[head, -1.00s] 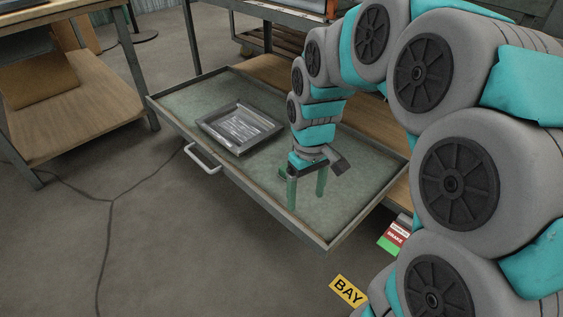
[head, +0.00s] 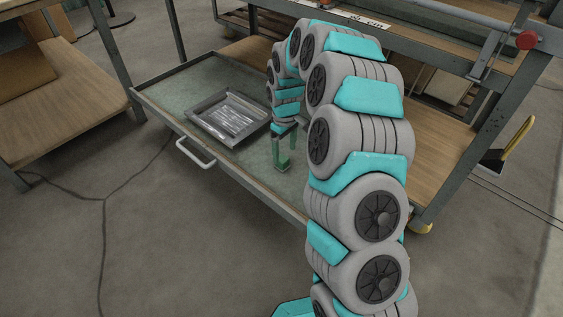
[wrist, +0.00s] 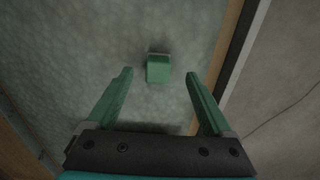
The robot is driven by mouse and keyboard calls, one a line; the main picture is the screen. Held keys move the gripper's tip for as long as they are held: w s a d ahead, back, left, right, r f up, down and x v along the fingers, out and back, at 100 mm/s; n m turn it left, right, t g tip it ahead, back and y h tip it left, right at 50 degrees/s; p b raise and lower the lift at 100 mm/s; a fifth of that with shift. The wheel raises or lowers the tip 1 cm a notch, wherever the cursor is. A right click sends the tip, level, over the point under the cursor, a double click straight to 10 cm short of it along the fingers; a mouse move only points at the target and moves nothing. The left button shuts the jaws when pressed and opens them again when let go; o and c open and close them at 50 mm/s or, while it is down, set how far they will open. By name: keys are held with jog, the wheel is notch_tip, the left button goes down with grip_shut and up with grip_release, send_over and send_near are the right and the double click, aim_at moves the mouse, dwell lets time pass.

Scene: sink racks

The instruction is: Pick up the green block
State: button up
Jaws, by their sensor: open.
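The small green block (wrist: 158,70) sits on the drawer's green-grey floor in the wrist view. My gripper (wrist: 160,74) is open, with one green finger on each side of the block in that picture and clear gaps to both. The fingers are empty. In the head view my gripper (head: 282,163) points down, low over the open drawer (head: 180,88). There I cannot clearly tell the block from the green fingers.
A grey metal tray (head: 228,117) lies in the drawer, left of my gripper. The drawer has a raised rim and a front handle (head: 196,153). A workbench with wooden shelves (head: 445,150) stands to the right. Another wooden-shelved table (head: 85,85) stands at the left.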

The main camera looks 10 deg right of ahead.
aim_at(282, 158)
jog(key=f, duration=0.4)
jog(key=w+f, duration=0.1)
jog(key=f, duration=0.1)
jog(key=shift+a+f+b, duration=0.2)
jog(key=shift+a+b, duration=0.05)
jog(key=shift+b, duration=0.15)
jog(key=shift+c, duration=0.3)
grip_shut()
